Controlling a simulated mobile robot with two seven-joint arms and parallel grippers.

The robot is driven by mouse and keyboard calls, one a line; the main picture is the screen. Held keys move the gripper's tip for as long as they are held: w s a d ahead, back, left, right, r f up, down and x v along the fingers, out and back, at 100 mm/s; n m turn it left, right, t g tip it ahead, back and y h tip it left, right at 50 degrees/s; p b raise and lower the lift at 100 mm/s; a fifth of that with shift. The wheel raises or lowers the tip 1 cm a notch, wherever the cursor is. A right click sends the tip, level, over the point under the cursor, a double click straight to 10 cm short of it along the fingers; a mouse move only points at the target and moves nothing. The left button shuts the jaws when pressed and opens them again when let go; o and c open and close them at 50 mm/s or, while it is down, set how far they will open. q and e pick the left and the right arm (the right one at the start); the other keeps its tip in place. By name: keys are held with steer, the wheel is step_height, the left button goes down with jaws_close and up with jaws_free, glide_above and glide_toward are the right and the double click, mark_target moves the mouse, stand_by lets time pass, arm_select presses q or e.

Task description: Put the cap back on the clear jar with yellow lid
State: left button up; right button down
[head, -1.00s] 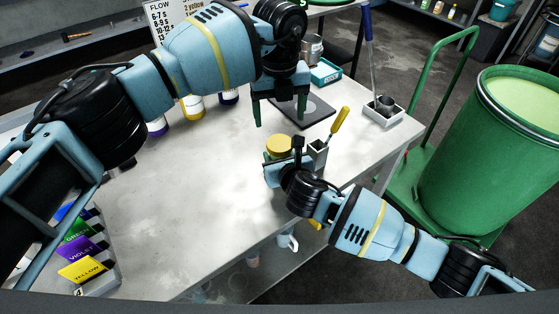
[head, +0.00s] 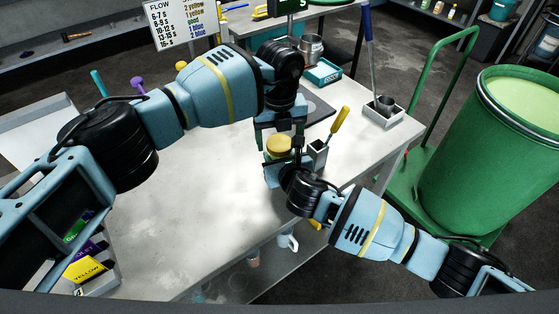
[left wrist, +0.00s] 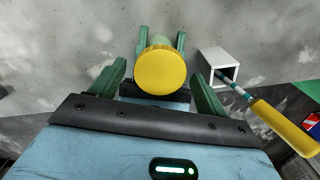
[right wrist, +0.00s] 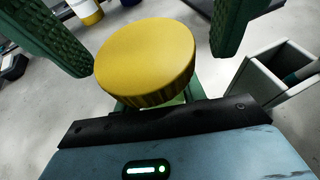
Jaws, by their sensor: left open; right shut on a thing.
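The yellow lid (head: 278,145) sits at the top of the clear jar, over the table's near right part. My right gripper (head: 276,166) is shut on the jar below the lid. The lid fills the middle of the right wrist view (right wrist: 146,55) and hides nearly all of the jar. My left gripper (head: 281,136) is open just above, its fingers on either side of the lid and apart from it. The left wrist view shows the lid (left wrist: 161,70) roughly centred between them. I cannot tell whether the lid is seated or only resting.
A small square holder (head: 317,152) with a yellow-handled tool (head: 339,120) stands close to the right of the jar. A dark plate (head: 318,110) lies behind. The table's middle (head: 200,190) is clear.

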arm_select(q)
steer(key=shift+f, duration=0.2)
steer(key=c, duration=1)
steer(key=shift+m, duration=1.7)
steer(key=o, duration=1.1)
steer(key=shift+r, duration=0.1)
